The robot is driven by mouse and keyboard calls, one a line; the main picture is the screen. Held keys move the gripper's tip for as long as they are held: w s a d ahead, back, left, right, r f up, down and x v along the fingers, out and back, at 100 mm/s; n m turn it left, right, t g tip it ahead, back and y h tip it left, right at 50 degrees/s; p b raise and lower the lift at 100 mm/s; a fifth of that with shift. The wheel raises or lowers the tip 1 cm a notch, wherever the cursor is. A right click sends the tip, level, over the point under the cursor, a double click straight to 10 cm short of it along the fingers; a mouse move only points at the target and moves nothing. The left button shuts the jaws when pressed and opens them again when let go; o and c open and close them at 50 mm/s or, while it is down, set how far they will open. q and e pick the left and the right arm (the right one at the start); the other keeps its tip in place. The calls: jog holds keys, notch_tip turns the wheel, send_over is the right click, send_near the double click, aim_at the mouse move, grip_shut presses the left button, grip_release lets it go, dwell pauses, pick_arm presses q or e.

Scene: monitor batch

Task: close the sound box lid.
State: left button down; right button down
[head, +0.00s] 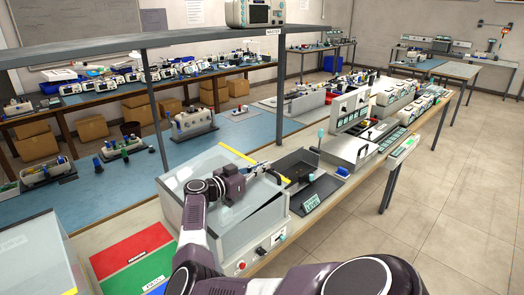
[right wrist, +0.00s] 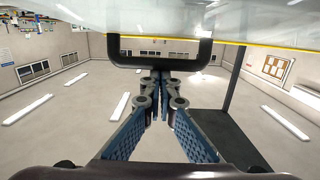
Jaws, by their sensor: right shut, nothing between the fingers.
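The sound box (head: 232,240) is a grey box with a control panel at its front, on the near bench in the head view. Its clear lid (head: 200,168) has a yellow edge strip and appears raised and tilted. My right gripper (head: 264,168) is beside the lid's yellow edge. In the right wrist view, the lid (right wrist: 220,18) crosses the top with its yellow edge and a black handle (right wrist: 160,64). The shut, empty fingertips (right wrist: 161,76) are close to the handle bar; I cannot tell whether they touch. My arm hides part of the box. My left gripper is not in view.
A black tray (head: 322,189) with a small sign stands right of the box. Red and green mats (head: 130,250) lie to its left, near another clear cover (head: 35,255). A grey shelf (head: 190,37) on posts spans above the bench. The floor at right is clear.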

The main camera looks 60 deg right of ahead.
aim_at(265, 179)
jog(key=shift+d+f+t+y+p, duration=0.15)
jog(key=shift+d+f+y+p, duration=0.15)
jog(key=shift+f, duration=0.6)
jog(key=shift+d+f+t+y+p, duration=0.15)
jog(key=shift+f+y, duration=0.25)
jog(key=shift+f, duration=0.45)
jog(key=shift+r, duration=0.15)
jog(key=shift+r+p, duration=0.6)
jog(key=r+p, duration=0.3)
jog(key=shift+s+d+r, duration=0.1)
jog(key=shift+d+r, duration=0.15)
jog(key=shift+d, duration=0.05)
jog(key=shift+a+f+b, duration=0.25)
jog(key=shift+a+b, duration=0.5)
jog(key=shift+a, duration=0.2)
jog(key=w+a+r+b, duration=0.2)
jog(key=a+r, duration=0.1)
jog(key=a, duration=0.3)
jog(key=shift+a+r, duration=0.35)
